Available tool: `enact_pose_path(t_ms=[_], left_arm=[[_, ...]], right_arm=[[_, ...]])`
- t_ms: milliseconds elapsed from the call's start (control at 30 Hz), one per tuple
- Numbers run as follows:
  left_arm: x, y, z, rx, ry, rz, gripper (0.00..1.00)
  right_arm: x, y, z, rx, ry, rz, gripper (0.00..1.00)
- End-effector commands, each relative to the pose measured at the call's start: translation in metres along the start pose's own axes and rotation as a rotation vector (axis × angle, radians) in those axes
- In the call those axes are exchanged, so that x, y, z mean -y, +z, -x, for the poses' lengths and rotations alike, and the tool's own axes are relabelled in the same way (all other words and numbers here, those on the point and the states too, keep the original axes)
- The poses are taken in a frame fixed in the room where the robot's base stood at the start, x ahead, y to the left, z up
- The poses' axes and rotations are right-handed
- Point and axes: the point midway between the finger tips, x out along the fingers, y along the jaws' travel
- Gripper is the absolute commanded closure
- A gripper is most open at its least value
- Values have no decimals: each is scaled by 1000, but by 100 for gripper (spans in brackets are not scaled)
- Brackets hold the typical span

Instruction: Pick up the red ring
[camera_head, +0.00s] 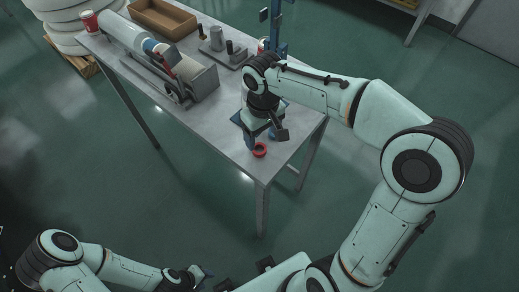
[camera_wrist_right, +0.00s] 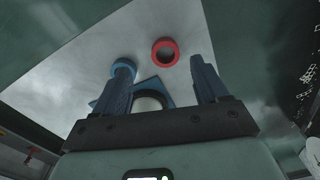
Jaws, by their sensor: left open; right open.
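The red ring (camera_head: 260,149) lies on the grey table near its front corner in the head view. In the right wrist view the red ring (camera_wrist_right: 165,52) lies beyond the fingertips, a little right of the middle between the fingers. My right gripper (camera_head: 262,136) points down over the table close behind the ring. In the wrist view my right gripper (camera_wrist_right: 160,64) is open, with nothing between its fingers. My left gripper (camera_head: 212,281) is low at the bottom of the head view, away from the table, and open.
A machine with a roll (camera_head: 160,62), a brown box (camera_head: 162,17) and a red cup (camera_head: 89,20) stand further left on the table (camera_head: 225,133). The table edge is close to the ring.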

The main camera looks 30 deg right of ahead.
Motion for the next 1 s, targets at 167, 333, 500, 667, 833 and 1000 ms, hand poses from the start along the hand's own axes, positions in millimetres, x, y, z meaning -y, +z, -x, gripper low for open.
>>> enact_pose_path(t_ms=[167, 333, 500, 667, 833, 1000], left_arm=[[0, 0, -1, 0, 0, 0, 57], [0, 0, -1, 0, 0, -1, 57], [1, 1, -3, 2, 0, 0, 57], [1, 1, -3, 1, 0, 0, 57], [1, 1, -3, 1, 0, 0, 57], [1, 1, -3, 1, 0, 0, 57]], right_arm=[[2, -2, -12, 2, 0, 1, 27], [8, -6, -38, 4, -1, 2, 27], [8, -6, -55, 1, -1, -1, 27], [8, -6, -57, 0, -1, -1, 27], [8, -6, -56, -1, 0, 0, 53], [8, -6, -56, -1, 0, 0, 86]])
